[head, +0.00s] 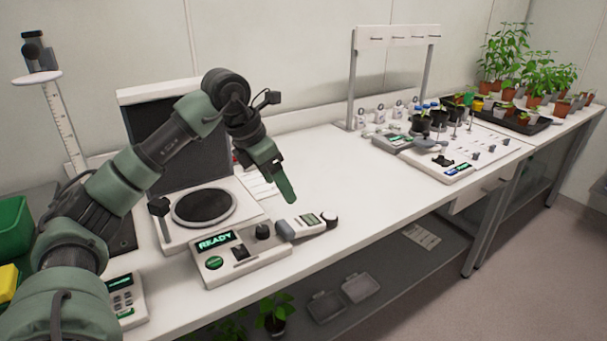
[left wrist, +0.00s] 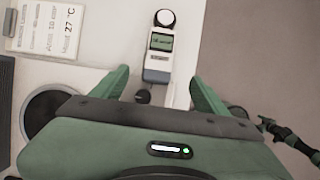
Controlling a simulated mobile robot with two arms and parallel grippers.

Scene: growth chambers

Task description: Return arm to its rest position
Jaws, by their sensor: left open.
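My left arm comes in from the left in the head view and reaches over the bench. My left gripper (head: 284,184) hangs in the air above the white bench, beyond the device with the READY display. In the left wrist view its two green fingers (left wrist: 155,88) are spread apart with nothing between them. A small handheld meter (left wrist: 159,55) with a round white sensor lies on the bench, seen ahead between the fingers. The same meter (head: 307,222) lies right of the READY device in the head view.
The READY device (head: 235,265) with a round dark plate (head: 204,207) stands below the arm. A dark upright panel (head: 165,125) is behind it. The bench middle (head: 345,180) is clear. Potted plants (head: 530,75) and a panel with instruments (head: 470,150) are at the right.

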